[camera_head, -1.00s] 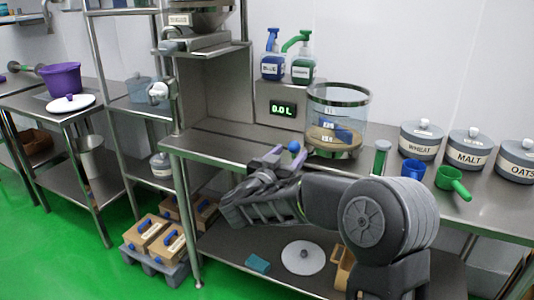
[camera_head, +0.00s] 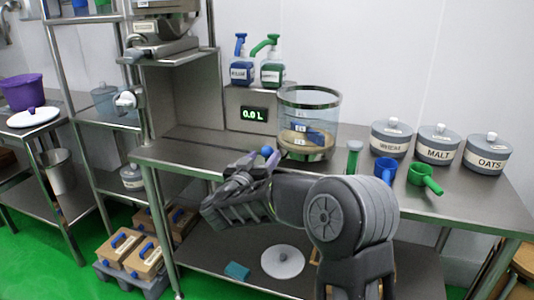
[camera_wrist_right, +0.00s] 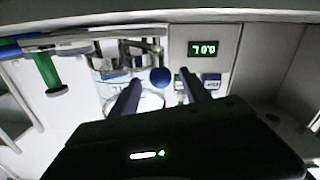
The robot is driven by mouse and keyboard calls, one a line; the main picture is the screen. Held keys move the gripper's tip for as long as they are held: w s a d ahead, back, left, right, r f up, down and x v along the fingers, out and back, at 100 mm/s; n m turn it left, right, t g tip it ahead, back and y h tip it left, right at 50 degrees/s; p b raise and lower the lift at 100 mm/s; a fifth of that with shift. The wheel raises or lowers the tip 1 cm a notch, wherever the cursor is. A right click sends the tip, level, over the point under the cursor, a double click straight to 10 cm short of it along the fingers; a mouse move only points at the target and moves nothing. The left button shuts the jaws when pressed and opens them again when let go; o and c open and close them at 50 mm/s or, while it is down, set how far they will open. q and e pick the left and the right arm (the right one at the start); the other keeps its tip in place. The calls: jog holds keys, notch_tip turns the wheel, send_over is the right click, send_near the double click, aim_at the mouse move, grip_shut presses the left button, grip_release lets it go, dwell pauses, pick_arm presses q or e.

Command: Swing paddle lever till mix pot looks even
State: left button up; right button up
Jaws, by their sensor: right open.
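The mix pot (camera_head: 308,105) is a clear vessel with a dark rim on the steel bench. Beige stuff lies at its bottom with a labelled blue part above; I cannot tell how even the mix is. A blue ball knob (camera_head: 266,152), apparently the paddle lever's end, stands at the pot's front left; the lever's rod is mostly hidden. My right gripper (camera_head: 262,163) is open at the knob. In the right wrist view the knob (camera_wrist_right: 160,77) shows between the spread fingertips, with space on both sides. My left gripper is out of view.

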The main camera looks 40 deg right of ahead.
aim_at(265, 155)
jog(key=shift+x, duration=1.75)
jog(key=shift+c, duration=0.2)
grip_shut()
